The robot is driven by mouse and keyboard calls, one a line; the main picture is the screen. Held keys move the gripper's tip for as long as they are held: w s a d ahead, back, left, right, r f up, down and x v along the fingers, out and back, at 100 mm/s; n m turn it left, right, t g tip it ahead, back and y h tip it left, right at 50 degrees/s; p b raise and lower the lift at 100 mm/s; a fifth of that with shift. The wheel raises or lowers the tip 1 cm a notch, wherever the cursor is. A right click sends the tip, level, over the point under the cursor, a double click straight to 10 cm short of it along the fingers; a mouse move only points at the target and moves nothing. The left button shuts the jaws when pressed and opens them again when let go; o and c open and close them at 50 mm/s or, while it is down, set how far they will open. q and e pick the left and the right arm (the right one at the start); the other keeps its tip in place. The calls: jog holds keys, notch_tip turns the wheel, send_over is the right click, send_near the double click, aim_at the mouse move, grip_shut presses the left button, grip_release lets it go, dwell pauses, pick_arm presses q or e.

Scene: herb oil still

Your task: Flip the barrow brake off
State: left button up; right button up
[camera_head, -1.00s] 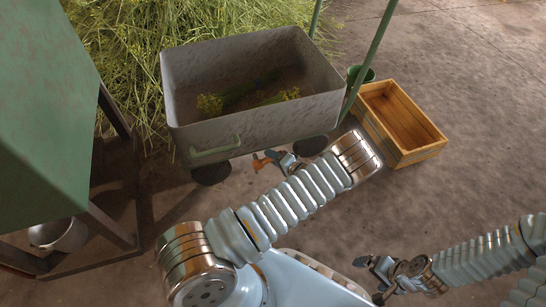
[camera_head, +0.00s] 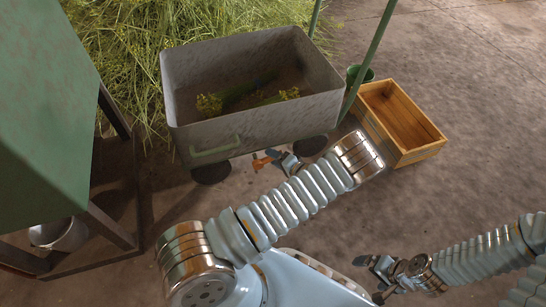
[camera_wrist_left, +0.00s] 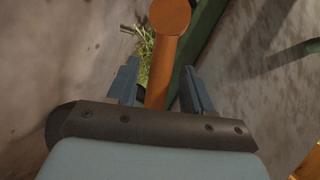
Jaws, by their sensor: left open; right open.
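The barrow (camera_head: 235,131) is a grey metal tub with a green front handle (camera_head: 215,150) and dark wheels below. The orange brake lever (camera_head: 262,162) shows under its front edge, at the tip of my left gripper (camera_head: 275,158). In the left wrist view the orange lever (camera_wrist_left: 170,18), with a round end, reaches between the two fingers of my left gripper (camera_wrist_left: 159,84). These fingers are open, one on each side of the lever; I cannot tell whether either touches it. My right gripper (camera_head: 370,272) is open at the lower right, away from the barrow.
Cut herb stems (camera_head: 250,92) lie in the tub. A hay heap (camera_head: 125,50) is behind; a green stand (camera_head: 45,130) with a metal pail (camera_head: 68,236) is left. The right floor is clear.

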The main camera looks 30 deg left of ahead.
pick_arm(q)
jog(key=v, duration=1.2)
jog(key=shift+d+r+p, duration=0.25)
jog(key=shift+d+p, duration=0.1)
jog(key=shift+p, duration=0.1)
jog(key=shift+s, duration=0.15)
jog(key=s+f+g+h+p, duration=0.2)
jog(key=s+g+h+p, duration=0.15)
jog(key=s, duration=0.45)
jog(key=s+f+g+h+p, duration=0.2)
jog(key=s+g+h, duration=0.25)
jog(key=s, duration=0.35)
jog(key=s+d+r+n+t+h+p, duration=0.1)
jog(key=s+d+r+n+h+p, duration=0.25)
jog(key=d+h, duration=0.5)
notch_tip(320, 180, up, 8)
jog(key=w+t+h+p, duration=0.1)
jog(key=w+t, duration=0.1)
jog(key=t, duration=0.2)
jog(key=shift+m+h+p, duration=0.3)
jog(key=shift+m+h, duration=0.05)
jog(key=shift+m, duration=0.1)
